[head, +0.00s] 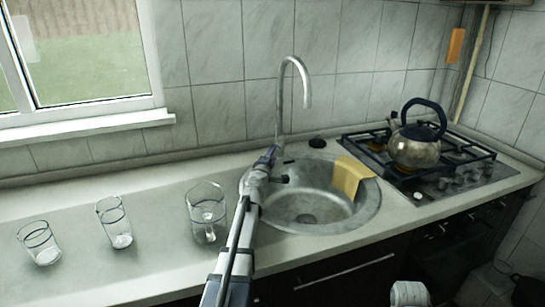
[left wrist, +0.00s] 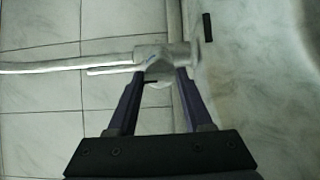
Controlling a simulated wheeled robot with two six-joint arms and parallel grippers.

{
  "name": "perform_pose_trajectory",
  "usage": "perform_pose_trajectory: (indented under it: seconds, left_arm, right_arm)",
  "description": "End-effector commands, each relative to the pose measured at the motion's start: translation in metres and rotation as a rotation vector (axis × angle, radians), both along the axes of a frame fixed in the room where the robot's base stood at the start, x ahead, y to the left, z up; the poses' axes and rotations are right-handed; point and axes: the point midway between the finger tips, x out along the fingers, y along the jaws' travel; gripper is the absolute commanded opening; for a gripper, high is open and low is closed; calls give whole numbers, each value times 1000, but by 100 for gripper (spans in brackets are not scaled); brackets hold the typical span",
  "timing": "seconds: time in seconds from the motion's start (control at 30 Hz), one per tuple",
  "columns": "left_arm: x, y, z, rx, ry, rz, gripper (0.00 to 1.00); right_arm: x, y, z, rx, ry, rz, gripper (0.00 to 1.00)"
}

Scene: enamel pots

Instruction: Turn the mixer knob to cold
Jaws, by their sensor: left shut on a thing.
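The mixer tap (head: 281,100) is a tall silver spout curving over at the back of the round steel sink. My left gripper (head: 271,158) reaches to its base and covers most of the lower body in the head view. In the left wrist view, the fingers of my left gripper (left wrist: 158,86) are on either side of the pale mixer knob (left wrist: 158,67), shut on it. A small blue mark shows on the knob, and the spout runs off to the left. The knob is mostly hidden by the gripper in the head view. My right gripper is not in view.
The steel sink (head: 275,212) has a yellow cloth (head: 350,178) over its right rim. A glass jug (head: 206,212) stands close left of my arm, with two glasses further left. A kettle (head: 415,152) stands on the gas hob at right.

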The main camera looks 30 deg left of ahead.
Motion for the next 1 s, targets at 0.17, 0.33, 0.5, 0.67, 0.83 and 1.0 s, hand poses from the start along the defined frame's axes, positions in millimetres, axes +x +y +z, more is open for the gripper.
perform_pose_trajectory:
  seconds: [0.17,0.33,0.5,0.67,0.83,1.0]
  left_arm:
    - [0,-1,0,161,44,-1,0]
    - [0,-1,0,313,85,-1,0]
    - [-1,-1,0,447,121,-1,0]
    - [0,-1,0,551,149,-1,0]
    - [-1,-1,0,631,171,-1,0]
    - [-1,-1,0,680,184,-1,0]
  right_arm:
    - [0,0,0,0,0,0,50]
    - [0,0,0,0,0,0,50]
    - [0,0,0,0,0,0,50]
    - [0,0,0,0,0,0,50]
    - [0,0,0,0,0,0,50]
    - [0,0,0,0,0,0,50]
